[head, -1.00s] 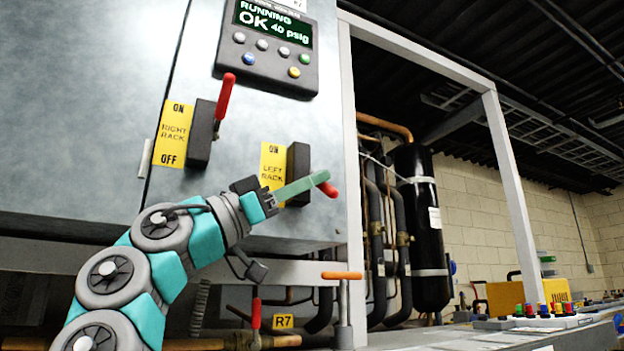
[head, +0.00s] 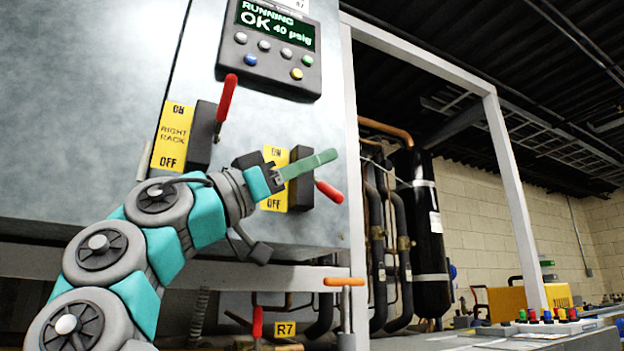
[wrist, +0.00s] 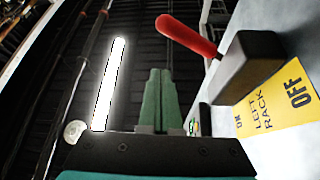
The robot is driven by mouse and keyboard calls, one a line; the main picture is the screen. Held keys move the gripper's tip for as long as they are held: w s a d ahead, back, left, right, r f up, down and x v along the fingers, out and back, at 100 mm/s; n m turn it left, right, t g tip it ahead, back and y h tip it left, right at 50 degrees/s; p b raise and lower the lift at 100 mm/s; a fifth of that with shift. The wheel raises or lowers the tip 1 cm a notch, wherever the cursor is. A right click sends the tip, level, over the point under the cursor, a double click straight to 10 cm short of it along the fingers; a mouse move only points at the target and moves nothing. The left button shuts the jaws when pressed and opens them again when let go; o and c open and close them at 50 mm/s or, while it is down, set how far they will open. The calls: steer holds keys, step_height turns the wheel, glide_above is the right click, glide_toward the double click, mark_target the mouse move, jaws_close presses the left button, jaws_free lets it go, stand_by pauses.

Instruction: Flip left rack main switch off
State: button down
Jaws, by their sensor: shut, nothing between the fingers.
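The left rack main switch is a dark block (head: 302,165) beside a yellow ON/OFF label (head: 274,190). Its red handle (head: 329,191) sticks out from the panel and slants down toward the OFF end. In the wrist view the handle (wrist: 187,36) and label (wrist: 275,95) are at upper right. My gripper (head: 325,158) has its green fingers together with nothing between them. In the head view the fingers cross in front of the upper switch block and end above the handle. The fingers (wrist: 160,85) and handle appear apart in the wrist view.
The right rack switch (head: 203,135) is to the left, its red handle (head: 226,97) pointing up. A control panel (head: 270,45) reading RUNNING OK 40 psig is above. A white frame post (head: 352,150), pipes and a black tank (head: 425,230) are to the right.

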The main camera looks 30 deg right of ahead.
steer(key=w+r+p+v, duration=0.1)
steer(key=w+p+v, duration=0.1)
steer(key=v, duration=0.7)
steer(key=shift+a+f, duration=0.2)
steer(key=shift+a, duration=0.3)
steer(key=shift+w+d, duration=0.1)
